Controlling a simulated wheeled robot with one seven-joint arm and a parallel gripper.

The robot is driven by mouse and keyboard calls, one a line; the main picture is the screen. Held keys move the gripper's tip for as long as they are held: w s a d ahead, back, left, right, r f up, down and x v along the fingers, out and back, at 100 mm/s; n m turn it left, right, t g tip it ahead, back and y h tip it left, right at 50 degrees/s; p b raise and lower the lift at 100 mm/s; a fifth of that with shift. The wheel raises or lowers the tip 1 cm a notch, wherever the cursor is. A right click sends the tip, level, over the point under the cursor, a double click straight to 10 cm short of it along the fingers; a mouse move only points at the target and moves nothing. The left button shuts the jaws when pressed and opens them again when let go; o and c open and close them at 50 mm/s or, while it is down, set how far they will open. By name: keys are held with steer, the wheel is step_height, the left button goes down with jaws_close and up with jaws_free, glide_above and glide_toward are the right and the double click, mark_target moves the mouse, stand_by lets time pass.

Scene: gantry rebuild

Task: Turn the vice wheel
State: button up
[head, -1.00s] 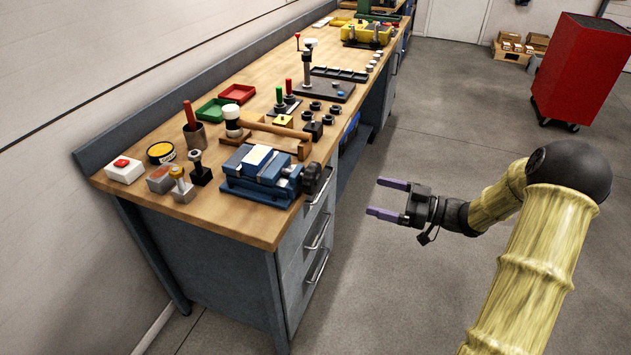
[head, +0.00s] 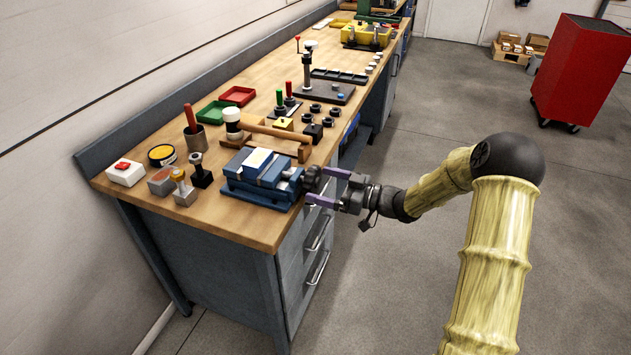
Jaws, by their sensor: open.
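The blue vice (head: 262,176) stands on the near end of the wooden workbench, close to its right edge. Its dark vice wheel (head: 314,178) is on the vice's right side, facing the aisle. My gripper (head: 322,186) is open, its two purple fingers pointing left at the wheel. One finger is at the wheel's far side and the other at its near, lower side. The fingertips are at or very near the rim; I cannot tell whether they touch it. No object is held.
Drawer handles (head: 318,268) stick out below the wheel. The floor at right is clear up to a red cabinet (head: 583,70).

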steer(key=shift+x, duration=1.35)
steer(key=c, duration=1)
steer(key=shift+w+n, duration=0.1)
steer(key=shift+n, duration=0.2)
